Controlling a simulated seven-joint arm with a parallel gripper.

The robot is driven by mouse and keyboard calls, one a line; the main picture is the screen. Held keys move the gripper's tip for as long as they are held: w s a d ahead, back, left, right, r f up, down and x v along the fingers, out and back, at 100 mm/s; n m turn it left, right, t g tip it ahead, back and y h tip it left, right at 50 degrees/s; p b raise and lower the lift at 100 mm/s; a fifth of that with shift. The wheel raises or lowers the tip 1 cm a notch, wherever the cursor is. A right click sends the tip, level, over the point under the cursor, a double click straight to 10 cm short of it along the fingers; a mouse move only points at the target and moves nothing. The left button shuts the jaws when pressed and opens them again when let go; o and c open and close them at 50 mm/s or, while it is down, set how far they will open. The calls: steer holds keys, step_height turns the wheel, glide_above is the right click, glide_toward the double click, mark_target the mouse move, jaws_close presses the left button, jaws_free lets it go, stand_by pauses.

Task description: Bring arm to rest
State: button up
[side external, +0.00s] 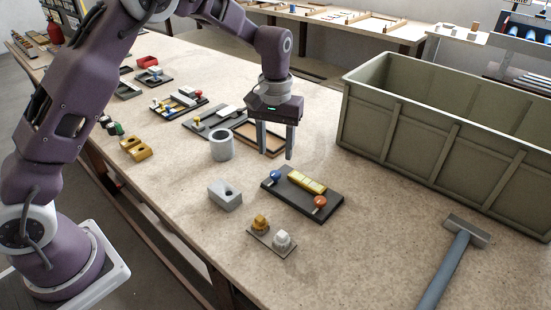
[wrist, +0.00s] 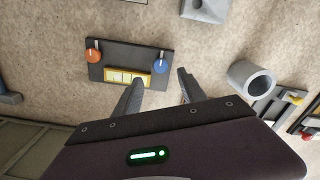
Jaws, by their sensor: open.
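My gripper (side external: 276,155) is open and empty, pointing down above the table, beyond a dark board (side external: 325,205). The board carries a yellow block (side external: 306,182), a blue knob (side external: 277,176) and an orange knob (side external: 320,201). In the wrist view my gripper's two fingers (wrist: 160,88) are spread apart. There the dark board (wrist: 130,53) lies just beyond the left finger, whose tip overlaps its edge in the picture.
A large olive crate (side external: 440,130) stands at the right. A grey cylinder (side external: 221,147), a grey block (side external: 225,194) and a small plate with two knobs (side external: 271,240) are near my gripper. A hammer-like tool (side external: 445,265) lies front right. Several boards crowd the table's far left.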

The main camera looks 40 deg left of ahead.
steer(key=shift+r, duration=0.1)
steer(key=s+r+m+t+h, duration=0.1)
steer(key=s+r+m+t, duration=0.15)
steer(key=s+r, duration=1.4)
steer(key=s+a+f+m+t+y, duration=0.1)
steer(key=s+m+t, duration=0.1)
steer(key=s, duration=1.2)
steer(key=shift+s+a+t, duration=0.3)
steer(key=shift+s+t, duration=0.05)
steer(key=shift+t, duration=0.2)
